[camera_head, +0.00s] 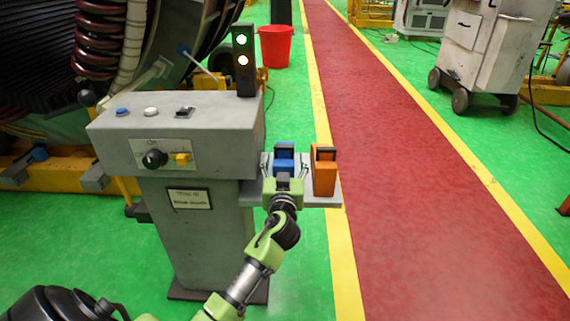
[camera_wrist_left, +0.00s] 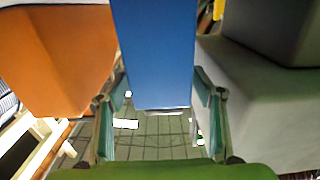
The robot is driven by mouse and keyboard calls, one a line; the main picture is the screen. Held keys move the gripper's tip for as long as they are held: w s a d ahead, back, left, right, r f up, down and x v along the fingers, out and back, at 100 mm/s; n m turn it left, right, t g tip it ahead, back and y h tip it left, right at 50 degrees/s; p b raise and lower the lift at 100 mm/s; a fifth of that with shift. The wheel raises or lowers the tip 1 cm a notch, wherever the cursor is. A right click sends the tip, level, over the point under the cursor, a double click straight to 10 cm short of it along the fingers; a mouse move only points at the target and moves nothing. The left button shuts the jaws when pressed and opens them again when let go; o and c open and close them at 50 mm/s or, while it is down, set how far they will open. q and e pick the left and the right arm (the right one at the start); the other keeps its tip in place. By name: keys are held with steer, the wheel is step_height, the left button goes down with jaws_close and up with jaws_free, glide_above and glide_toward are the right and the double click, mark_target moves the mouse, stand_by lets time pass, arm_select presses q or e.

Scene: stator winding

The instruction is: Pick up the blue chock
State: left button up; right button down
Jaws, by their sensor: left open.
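The blue chock (camera_head: 284,160) stands on a small grey shelf (camera_head: 327,200) at the right side of the grey console. My left gripper (camera_head: 283,172) is at the near side of the blue chock, its fingers apart to either side of it. In the left wrist view the blue chock (camera_wrist_left: 153,50) fills the upper middle, between the two open fingers (camera_wrist_left: 156,110). I cannot tell whether either finger touches it. The base of the chock is hidden by the gripper in the head view. My right gripper is not in view.
An orange chock (camera_head: 324,173) stands close to the right of the blue one and shows at left in the wrist view (camera_wrist_left: 62,55). The grey console (camera_head: 190,127) with buttons and a signal light (camera_head: 243,60) is on the left. The red walkway (camera_head: 400,170) is clear.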

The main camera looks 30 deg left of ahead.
arm_select(q)
steer(key=x, duration=0.5)
steer(key=shift+w+a+f, duration=0.15)
steer(key=shift+f, duration=0.05)
steer(key=c, duration=1.3)
steer(key=shift+r, duration=0.2)
